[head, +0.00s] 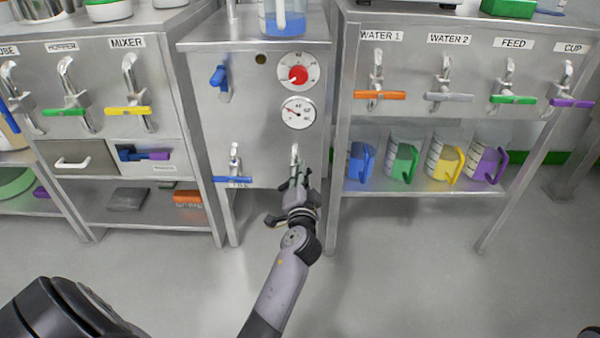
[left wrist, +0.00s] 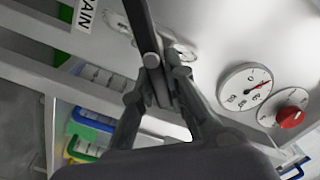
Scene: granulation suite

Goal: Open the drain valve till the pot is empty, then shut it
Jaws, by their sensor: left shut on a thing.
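The drain valve (head: 295,154) is a metal tap low on the front of the middle steel cabinet (head: 260,110). My left gripper (head: 300,182) is right below it and covers its lever in the head view. In the left wrist view the gripper (left wrist: 162,88) is shut on a dark lever (left wrist: 141,28), and part of a label ending in "AIN" (left wrist: 86,10) shows beside it. I cannot tell how far the valve is turned. No pot is clearly seen; a clear jug with blue liquid (head: 284,24) stands on the cabinet. My right gripper is out of view.
A tap with a blue lever (head: 232,180) sits left of the drain valve. A red dial (head: 298,74) and a round gauge (head: 298,112) are above it. Several coloured-handled jugs (head: 404,162) stand on the right shelf. The floor in front is clear.

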